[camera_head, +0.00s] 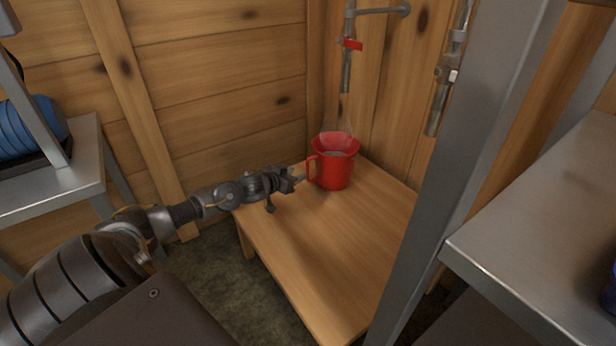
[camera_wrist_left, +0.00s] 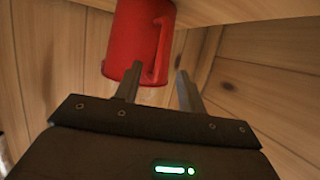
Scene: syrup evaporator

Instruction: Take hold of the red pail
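The red pail (camera_head: 336,170) stands upright on the wooden table (camera_head: 345,250), below a pipe, with its handle (camera_head: 312,168) facing my left gripper. My left gripper (camera_head: 300,178) is beside the pail on its handle side, low over the table. In the left wrist view the pail (camera_wrist_left: 128,42) appears at the top, with its handle just ahead of the gap between my fingertips (camera_wrist_left: 157,76). The fingers are apart and nothing is clamped between them. Whether a finger touches the handle cannot be told. My right gripper is not in view.
A pipe with a red valve lever (camera_head: 352,45) hangs above the pail. A grey metal post (camera_head: 460,150) stands right of the table, beside a metal surface (camera_head: 550,240). A metal shelf (camera_head: 60,190) stands left. The front of the table is clear.

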